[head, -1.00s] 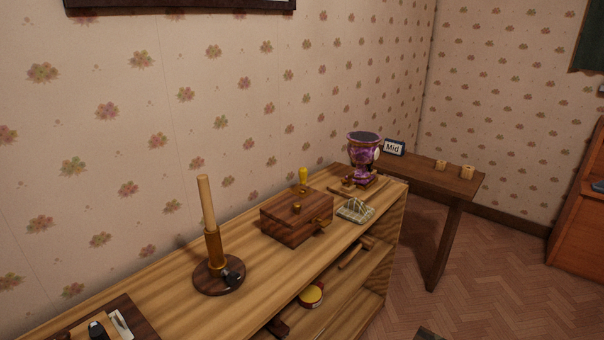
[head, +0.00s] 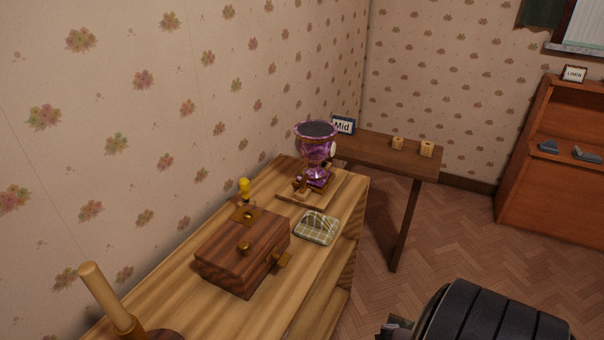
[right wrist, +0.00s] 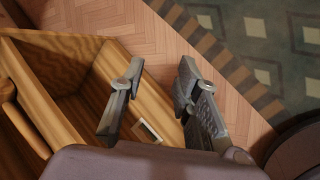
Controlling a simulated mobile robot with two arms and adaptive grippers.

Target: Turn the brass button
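A dark wooden box (head: 240,252) sits on the light wood shelf unit in the head view. My left gripper is not in view.
The shelf unit top (head: 310,270) also carries a purple goblet (head: 316,150), a checked cloth-like item (head: 317,227) and a wooden candlestick-like post (head: 105,298). A side table (head: 390,156) stands behind. Open floor (head: 440,230) lies to the right.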

